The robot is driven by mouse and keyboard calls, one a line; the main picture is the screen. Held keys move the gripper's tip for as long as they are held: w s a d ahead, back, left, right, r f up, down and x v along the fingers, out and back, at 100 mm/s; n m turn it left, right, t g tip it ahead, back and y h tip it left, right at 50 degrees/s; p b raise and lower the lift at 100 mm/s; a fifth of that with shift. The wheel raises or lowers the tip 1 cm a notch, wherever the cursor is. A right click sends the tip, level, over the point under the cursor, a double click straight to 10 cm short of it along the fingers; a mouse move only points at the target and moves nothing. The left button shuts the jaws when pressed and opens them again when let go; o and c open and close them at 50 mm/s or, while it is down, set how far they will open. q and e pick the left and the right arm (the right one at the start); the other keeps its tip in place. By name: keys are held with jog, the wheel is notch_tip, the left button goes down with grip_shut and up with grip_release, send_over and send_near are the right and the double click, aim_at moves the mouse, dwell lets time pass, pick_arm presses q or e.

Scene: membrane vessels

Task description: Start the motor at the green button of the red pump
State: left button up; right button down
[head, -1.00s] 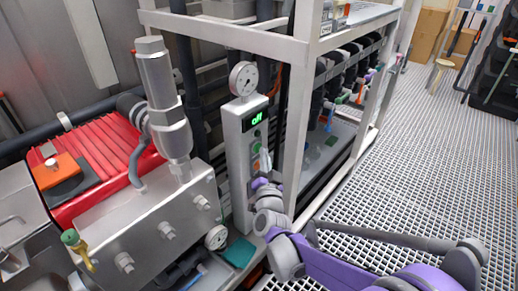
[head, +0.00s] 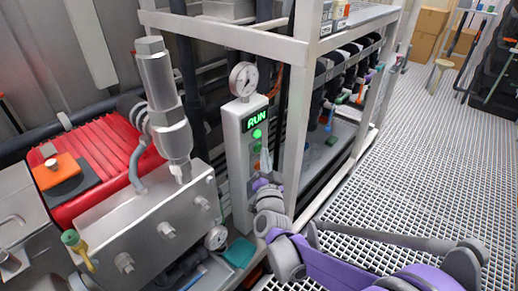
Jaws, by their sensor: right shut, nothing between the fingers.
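The red pump (head: 105,148) stands at the left, with a steel block (head: 150,225) in front of it. A grey control post (head: 236,160) stands right of the block. Its display (head: 255,119) reads RUN in green. A bright green round lamp or button (head: 257,134) shows below the display, and another green button (head: 257,147) below that. My right gripper (head: 265,160) is shut and empty, its tip at the post's front just below the lower green button. I cannot tell whether it touches. The gripper hides the lower part of the post's front. My left gripper is not in view.
A round gauge (head: 243,79) sits on top of the post. A white frame rack (head: 298,120) stands close on the right of my right gripper. The grating floor (head: 420,150) at the right is open.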

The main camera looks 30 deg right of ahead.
jog(key=shift+s+d, duration=0.15)
jog(key=shift+s, duration=0.3)
jog(key=shift+s, duration=0.1)
jog(key=s, duration=0.1)
jog(key=s+d, duration=0.1)
jog(key=s, duration=0.1)
jog(key=s+d+p, duration=0.1)
jog(key=shift+s, duration=0.2)
dwell(0.7)
